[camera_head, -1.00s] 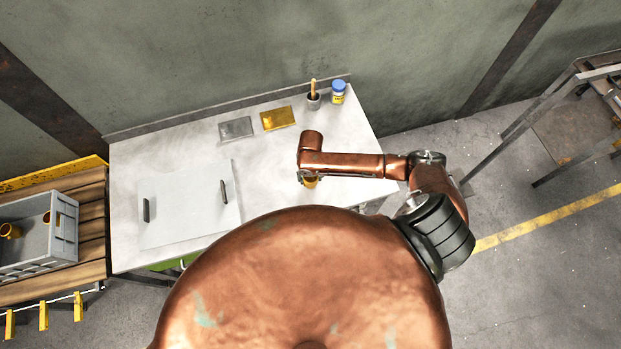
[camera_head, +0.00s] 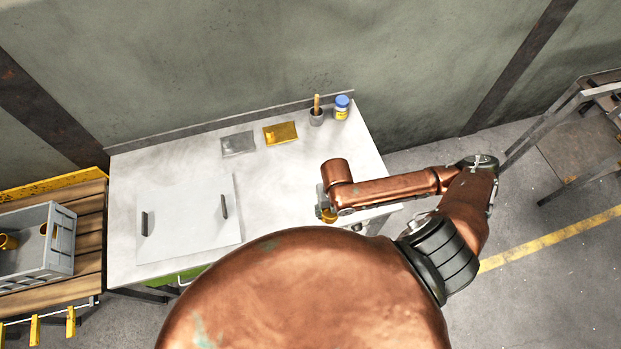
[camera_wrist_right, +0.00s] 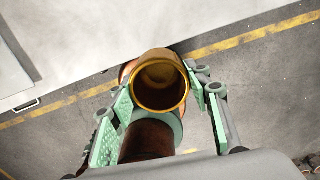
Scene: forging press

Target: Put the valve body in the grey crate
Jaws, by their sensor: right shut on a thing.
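The valve body (camera_wrist_right: 158,84) is a hollow, brass-yellow round piece, seen open end up in the right wrist view. My right gripper (camera_wrist_right: 162,90) is shut on it, with green finger pads on either side. In the head view a bit of the valve body (camera_head: 328,216) shows below the copper wrist of my right arm, near the table's front right part; most of it is hidden. The grey crate (camera_head: 62,252) stands at the far left on a wooden pallet, with yellow-brass pieces inside. My left gripper is not in view.
The pale table (camera_head: 270,195) carries a white board with two dark handles (camera_head: 190,215), a grey plate (camera_head: 238,144), a yellow plate (camera_head: 280,133), a cup with a brush (camera_head: 316,117) and a blue-capped jar (camera_head: 342,108). A metal frame (camera_head: 560,110) stands at right.

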